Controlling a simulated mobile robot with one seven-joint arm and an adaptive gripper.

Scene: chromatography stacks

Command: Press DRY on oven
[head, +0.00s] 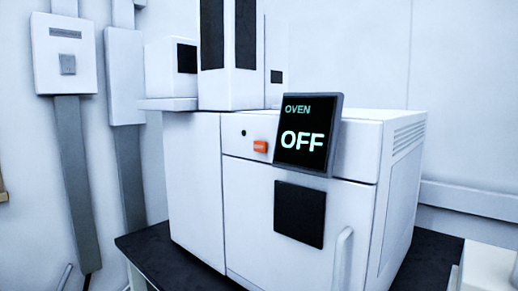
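The oven (200,190) is a large white boxy instrument on a dark bench. A tilted dark display (307,133) on its upper front reads "OVEN OFF" in pale green letters. A small orange button (260,146) sits on the front panel just left of the display; any label on it is too small to read. A small dark round dot (243,133) lies up and left of the button. Below are a dark square window (299,214) and a vertical door handle (342,260). My gripper is not in view.
The dark bench top (432,265) shows on both sides of the oven. White modules with dark panels (228,50) stand on the oven's top left. A white object (488,272) is at the lower right. Wall boxes (64,50) with grey conduits are at the left.

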